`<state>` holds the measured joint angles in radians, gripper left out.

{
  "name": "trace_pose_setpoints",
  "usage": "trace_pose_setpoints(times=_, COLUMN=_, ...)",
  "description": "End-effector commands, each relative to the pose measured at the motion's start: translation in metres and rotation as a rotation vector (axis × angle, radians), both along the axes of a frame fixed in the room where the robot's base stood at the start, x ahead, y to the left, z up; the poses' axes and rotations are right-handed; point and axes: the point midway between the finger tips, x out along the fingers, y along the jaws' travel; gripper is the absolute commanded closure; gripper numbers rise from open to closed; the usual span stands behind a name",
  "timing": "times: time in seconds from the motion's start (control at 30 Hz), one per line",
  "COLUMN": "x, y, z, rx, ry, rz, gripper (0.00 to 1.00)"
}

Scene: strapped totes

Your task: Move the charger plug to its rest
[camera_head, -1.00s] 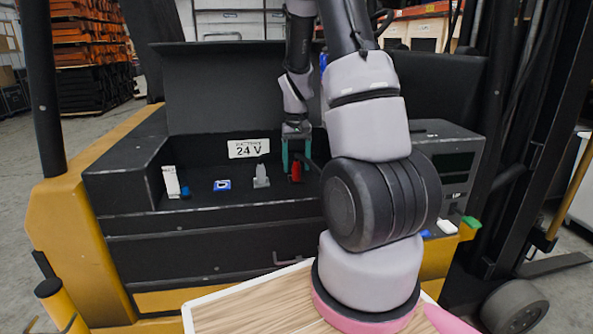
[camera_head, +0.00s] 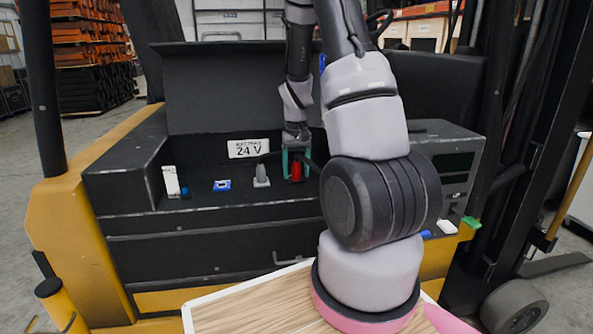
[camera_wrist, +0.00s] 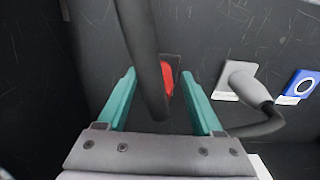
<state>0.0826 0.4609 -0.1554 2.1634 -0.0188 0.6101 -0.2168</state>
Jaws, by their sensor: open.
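A red connector (camera_head: 296,173) stands in the dark bay of the truck, right of the 24 V label. In the wrist view the red connector (camera_wrist: 167,79) sits at a dark slot, between my fingers and partly hidden by a thick black cable. A grey plug-like body (camera_head: 261,176) is left of it; in the wrist view this grey body (camera_wrist: 242,80) is on a pale plate with a dark cable bending from it. My gripper (camera_head: 297,163) is open, with teal fingers around the red connector; in the wrist view the gripper (camera_wrist: 161,85) shows gaps at both sides.
A blue marked block (camera_head: 222,185) and a white block (camera_head: 171,181) lie farther left in the bay. The raised lid (camera_head: 225,85) stands behind. A grey box with a display (camera_head: 447,165) is on the right. The bay floor between items is clear.

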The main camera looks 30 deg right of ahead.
Motion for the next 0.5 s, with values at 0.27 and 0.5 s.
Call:
trace_pose_setpoints(times=0.27, x=0.0001, y=0.0000, z=0.0001, rx=0.000, ry=0.000, rz=0.000, gripper=0.32)
trace_pose_setpoints(times=0.5, x=0.0000, y=0.0001, z=0.0001, rx=0.000, ry=0.000, rz=0.000, gripper=0.90)
